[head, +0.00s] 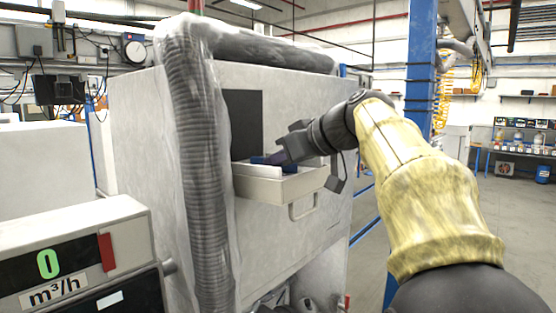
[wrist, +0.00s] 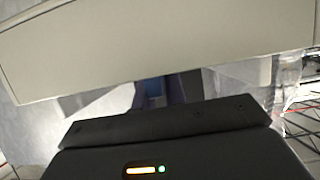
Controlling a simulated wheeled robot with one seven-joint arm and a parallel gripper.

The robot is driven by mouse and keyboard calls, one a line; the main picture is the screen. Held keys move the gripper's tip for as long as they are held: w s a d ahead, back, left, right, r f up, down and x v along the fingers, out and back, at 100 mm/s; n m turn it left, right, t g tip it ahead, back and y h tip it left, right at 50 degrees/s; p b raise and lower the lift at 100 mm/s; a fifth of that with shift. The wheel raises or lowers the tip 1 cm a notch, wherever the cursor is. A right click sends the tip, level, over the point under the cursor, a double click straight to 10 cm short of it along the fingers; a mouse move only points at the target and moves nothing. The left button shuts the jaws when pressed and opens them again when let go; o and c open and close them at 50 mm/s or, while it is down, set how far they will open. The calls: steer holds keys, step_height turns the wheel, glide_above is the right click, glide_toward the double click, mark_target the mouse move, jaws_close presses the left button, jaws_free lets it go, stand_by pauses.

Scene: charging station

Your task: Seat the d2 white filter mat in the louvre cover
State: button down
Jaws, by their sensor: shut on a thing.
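The cream louvre cover (head: 265,190) juts out like an open-topped tray below a dark square opening in the cabinet front. Its pale wall fills the top of the wrist view (wrist: 160,45). My gripper (head: 272,159) points left over the cover, with blue at its fingertips. It is shut on a white piece (head: 258,169), which looks like the white filter mat, low inside the cover's rim. In the wrist view a white area (wrist: 100,104) shows beside the fingers (wrist: 165,90). The mat's lower edge is hidden, so I cannot tell whether it touches the cover's bottom.
A grey ribbed hose (head: 195,170) in clear wrap runs down the cabinet (head: 135,140) left of the cover. A meter reading 0 m³/h (head: 75,265) stands at lower left. A blue post (head: 420,60) rises behind my arm.

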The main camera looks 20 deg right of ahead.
steer(key=shift+f+b, duration=0.5)
stand_by(0.4)
steer(key=c, duration=1.4)
jaws_free()
steer(key=shift+o, duration=0.2)
steer(key=shift+s+d, duration=0.1)
steer(key=v, duration=1.7)
steer(key=shift+b, duration=0.45)
steer(key=shift+s, duration=0.15)
